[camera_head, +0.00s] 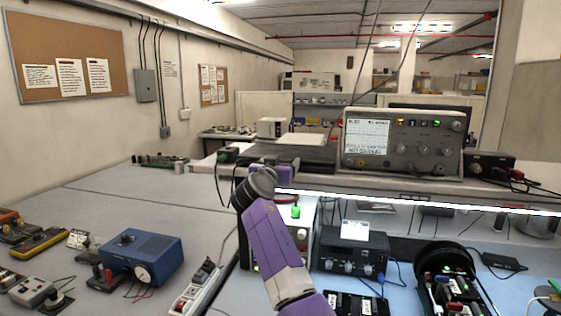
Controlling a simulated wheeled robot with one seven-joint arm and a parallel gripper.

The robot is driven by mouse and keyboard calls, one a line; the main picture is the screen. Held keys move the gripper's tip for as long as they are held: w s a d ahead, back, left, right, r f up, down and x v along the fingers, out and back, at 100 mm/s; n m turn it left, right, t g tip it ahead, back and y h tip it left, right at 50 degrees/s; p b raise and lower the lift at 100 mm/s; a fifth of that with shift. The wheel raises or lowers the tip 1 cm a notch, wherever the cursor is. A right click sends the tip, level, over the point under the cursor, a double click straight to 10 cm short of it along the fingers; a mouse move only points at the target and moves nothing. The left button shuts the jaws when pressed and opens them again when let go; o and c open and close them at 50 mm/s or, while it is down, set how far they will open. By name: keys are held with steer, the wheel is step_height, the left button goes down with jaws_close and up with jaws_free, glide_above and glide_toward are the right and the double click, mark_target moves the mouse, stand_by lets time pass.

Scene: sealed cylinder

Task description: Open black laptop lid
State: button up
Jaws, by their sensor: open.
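No black laptop is clearly recognisable. A flat, dark slab (312,153) lies on the raised shelf, left of the oscilloscope; I cannot tell whether it is a closed laptop or part of the shelf top. My purple arm rises from the bottom middle and ends in a dark wrist. My gripper (261,181) is at that end, in front of the shelf's left end and lower than the slab in the picture. It is open, with nothing seen in it. Its fingers are small and hard to make out, and the arm partly hides the bench behind it.
An oscilloscope (403,143) stands on the shelf (420,186), whose front edge is lit. Beneath are a black instrument (352,252) and a cable reel (447,272). A blue box (142,257) and power strip (197,287) lie left. The left bench's middle is clear.

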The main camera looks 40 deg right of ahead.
steer(key=shift+c, duration=0.5)
jaws_close()
